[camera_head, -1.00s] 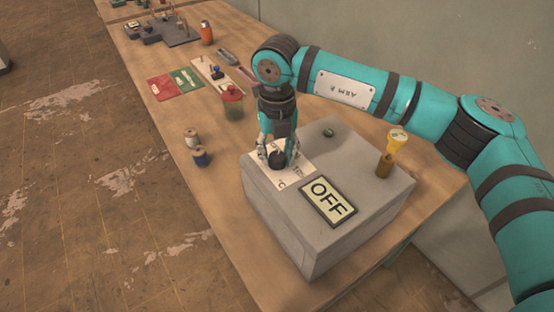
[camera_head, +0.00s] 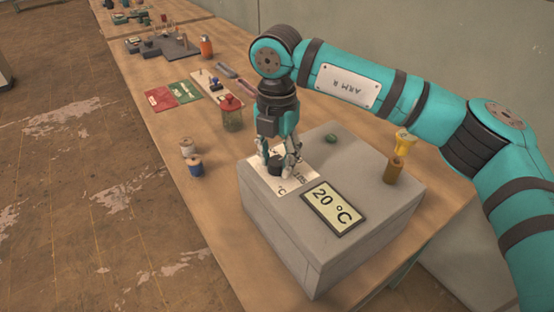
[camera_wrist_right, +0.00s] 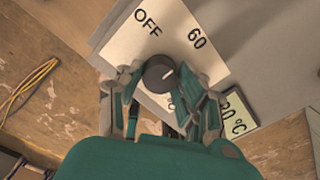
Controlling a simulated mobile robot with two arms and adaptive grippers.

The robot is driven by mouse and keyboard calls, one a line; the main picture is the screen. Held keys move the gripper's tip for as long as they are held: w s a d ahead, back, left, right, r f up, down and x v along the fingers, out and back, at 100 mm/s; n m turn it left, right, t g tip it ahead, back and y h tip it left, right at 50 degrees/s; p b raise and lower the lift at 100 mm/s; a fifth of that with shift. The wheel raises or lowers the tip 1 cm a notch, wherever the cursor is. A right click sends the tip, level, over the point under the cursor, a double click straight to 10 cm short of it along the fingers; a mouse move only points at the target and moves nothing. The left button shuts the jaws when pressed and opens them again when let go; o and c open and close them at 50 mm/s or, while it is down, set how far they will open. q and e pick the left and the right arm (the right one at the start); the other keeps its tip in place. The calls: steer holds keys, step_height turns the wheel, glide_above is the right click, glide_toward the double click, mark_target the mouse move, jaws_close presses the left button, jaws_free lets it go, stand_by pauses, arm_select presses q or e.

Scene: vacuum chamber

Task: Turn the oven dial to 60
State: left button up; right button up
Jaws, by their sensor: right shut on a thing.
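The oven is a grey box (camera_head: 300,250) on the wooden table. Its black dial (camera_head: 276,167) sits on a white label plate on the top. My right gripper (camera_head: 277,160) points down and is shut on the dial. In the right wrist view the dial (camera_wrist_right: 159,73) is between the two fingers of the right gripper (camera_wrist_right: 160,80). Its white mark points up and right, between the "OFF" and "60" marks and closer to "60". The display (camera_head: 333,207) reads 20 °C. My left gripper is in neither view.
A green button (camera_head: 330,139) and a yellow-topped brown cylinder (camera_head: 395,168) are on the oven's top. Two spools (camera_head: 194,167), a red-lidded jar (camera_head: 231,115) and red and green cards (camera_head: 170,95) lie beyond it on the table.

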mark_target(277, 161)
steer(key=shift+r, duration=0.1)
stand_by(0.3)
steer(key=o, duration=1.1)
steer(key=shift+o, duration=0.2)
step_height(277, 161, up, 12)
